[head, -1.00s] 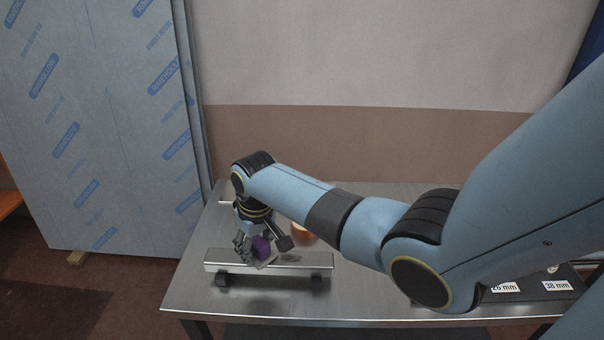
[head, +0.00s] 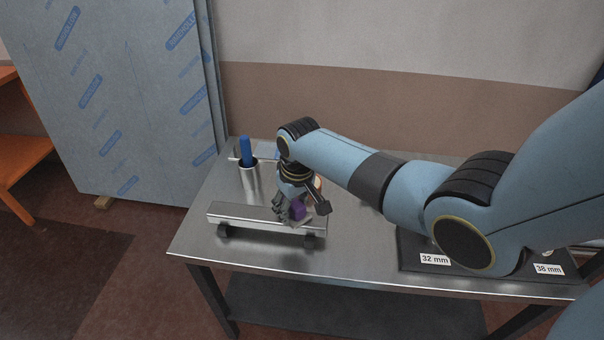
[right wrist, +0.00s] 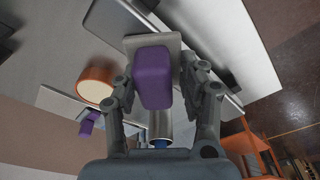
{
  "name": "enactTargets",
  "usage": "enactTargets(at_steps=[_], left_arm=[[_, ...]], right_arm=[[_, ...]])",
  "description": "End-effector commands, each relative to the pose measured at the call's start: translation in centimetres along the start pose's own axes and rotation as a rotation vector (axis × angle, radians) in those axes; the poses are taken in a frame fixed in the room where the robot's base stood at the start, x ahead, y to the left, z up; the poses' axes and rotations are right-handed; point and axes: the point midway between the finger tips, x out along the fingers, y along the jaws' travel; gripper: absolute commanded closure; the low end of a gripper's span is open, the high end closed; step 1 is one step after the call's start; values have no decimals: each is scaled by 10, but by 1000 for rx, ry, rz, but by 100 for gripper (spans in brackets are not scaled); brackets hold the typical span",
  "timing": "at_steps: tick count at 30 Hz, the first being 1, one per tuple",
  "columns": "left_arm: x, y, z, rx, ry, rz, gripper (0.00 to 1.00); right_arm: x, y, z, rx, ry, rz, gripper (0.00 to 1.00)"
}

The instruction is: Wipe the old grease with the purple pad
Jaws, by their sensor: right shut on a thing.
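My right gripper (head: 299,209) is shut on the purple pad (head: 297,210), with one finger on each side of its purple block. In the right wrist view, the gripper (right wrist: 160,90) holds the purple pad (right wrist: 153,78), which has a pale grey plate under the block. The pad is over the right part of a raised metal bar (head: 250,217), at or very near its top face. I cannot tell whether they touch. No grease shows clearly; the pad and fingers cover part of the bar. My left gripper is out of view.
The bar stands on dark feet on a steel table (head: 350,255). Behind it is a metal cylinder (head: 249,180) with a blue-handled item (head: 246,151) in it. An orange-rimmed round thing (right wrist: 95,86) is beside the gripper. A black labelled board (head: 415,272) lies right.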

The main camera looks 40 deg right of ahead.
Motion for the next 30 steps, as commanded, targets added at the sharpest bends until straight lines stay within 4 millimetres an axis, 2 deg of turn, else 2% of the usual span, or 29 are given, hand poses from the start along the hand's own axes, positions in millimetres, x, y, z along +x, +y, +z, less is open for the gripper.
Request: enactTargets(at_steps=[3, 5, 21, 30], left_arm=[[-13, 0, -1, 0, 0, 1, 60], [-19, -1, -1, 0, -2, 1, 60], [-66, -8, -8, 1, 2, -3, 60], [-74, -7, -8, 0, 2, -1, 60]], right_arm=[[-10, 1, -2, 0, 0, 0, 88], [-26, 2, -4, -1, 3, 1, 88], [-72, 5, -17, 2, 1, 1, 88], [-79, 5, -19, 2, 1, 1, 88]])
